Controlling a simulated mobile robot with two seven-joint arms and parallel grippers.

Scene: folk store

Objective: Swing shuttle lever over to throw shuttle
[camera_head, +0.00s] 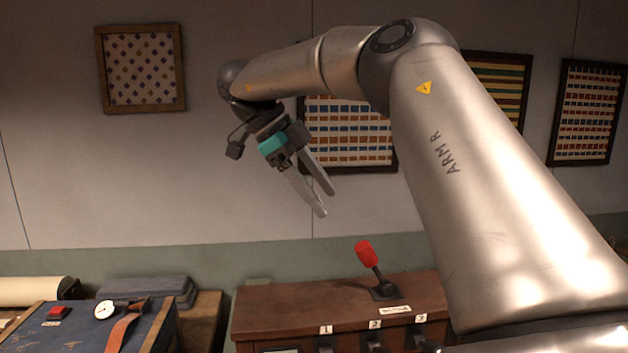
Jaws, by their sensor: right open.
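The shuttle lever (367,257) has a red knob on a dark stem and rises from a black base plate on top of a brown wooden cabinet (290,303). It leans to the left. A small white label with unreadable text lies in front of its base. My right gripper (326,204) is open and empty, pointing down and to the right. It hangs above and to the left of the red knob, apart from it. My left gripper is not in view.
White tags numbered 1, 2 and 3 mark the cabinet's front edge. At the left are a blue table (80,325) with a red button (58,313), a white dial (104,310) and an orange-brown strap (122,330). Framed textiles hang on the wall. Space around the knob looks clear.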

